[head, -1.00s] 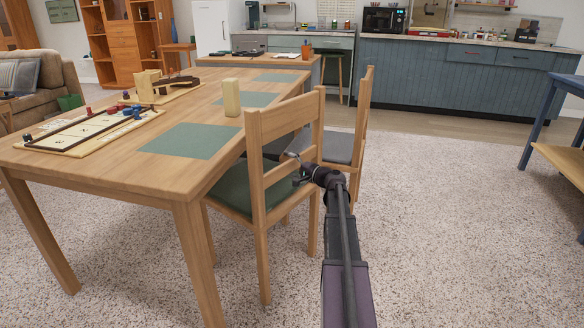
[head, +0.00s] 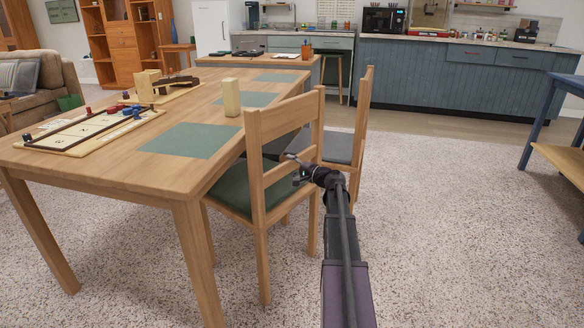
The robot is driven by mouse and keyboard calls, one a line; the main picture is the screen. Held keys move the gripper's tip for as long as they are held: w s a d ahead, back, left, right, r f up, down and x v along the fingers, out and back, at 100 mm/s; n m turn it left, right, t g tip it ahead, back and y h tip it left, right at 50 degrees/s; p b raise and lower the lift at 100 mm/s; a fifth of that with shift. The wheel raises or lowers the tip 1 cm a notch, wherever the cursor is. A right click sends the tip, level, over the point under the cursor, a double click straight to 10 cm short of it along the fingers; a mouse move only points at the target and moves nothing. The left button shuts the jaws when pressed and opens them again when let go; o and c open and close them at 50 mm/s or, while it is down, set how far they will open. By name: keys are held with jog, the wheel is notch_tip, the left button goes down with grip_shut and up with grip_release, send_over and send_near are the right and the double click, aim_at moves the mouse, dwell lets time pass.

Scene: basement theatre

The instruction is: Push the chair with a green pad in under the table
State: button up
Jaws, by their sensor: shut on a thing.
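The wooden chair with a green pad (head: 232,190) stands at the near right side of the wooden table (head: 180,185). The front of its seat reaches in under the tabletop edge, and its back stands outside, upright. My gripper (head: 294,169) is at the back of this chair, at the lower rail near the right post. It is shut on the chair's back; the exact contact is small and hard to make out.
A second chair with a grey pad (head: 338,146) stands just behind on the same side. Board games (head: 90,130) and a pale wooden block (head: 231,97) are on the table. Carpet (head: 440,240) to the right is clear; a blue table (head: 548,110) stands at the right edge.

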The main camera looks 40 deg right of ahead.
jog(key=shift+a+f, duration=0.15)
jog(key=shift+a, duration=0.1)
dwell(0.4)
jog(key=shift+d, duration=0.1)
